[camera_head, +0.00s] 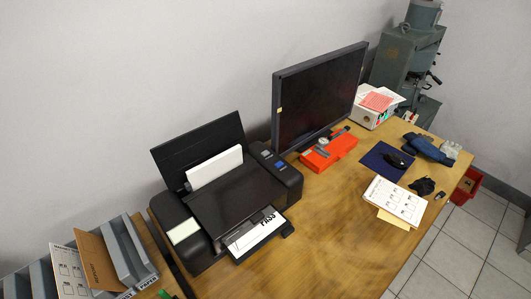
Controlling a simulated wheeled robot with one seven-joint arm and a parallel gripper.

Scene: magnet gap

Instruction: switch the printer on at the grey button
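The black printer (235,205) stands on the wooden desk, left of the monitor. Its rear paper support is raised, with white paper (214,167) in it. A printed sheet (256,233) lies on its front output tray. A small greyish key (266,153) and a blue key or display (280,165) show on the panel at the printer's right side; they are too small to tell which is the button. A pale greenish panel (184,231) is on the printer's left top. I cannot tell whether the printer is on. My gripper is not in view.
The dark monitor (318,95) stands right of the printer, with an orange-red box (328,152) in front of it. Grey file holders (125,255) stand left. The desk's front middle (325,245) is clear.

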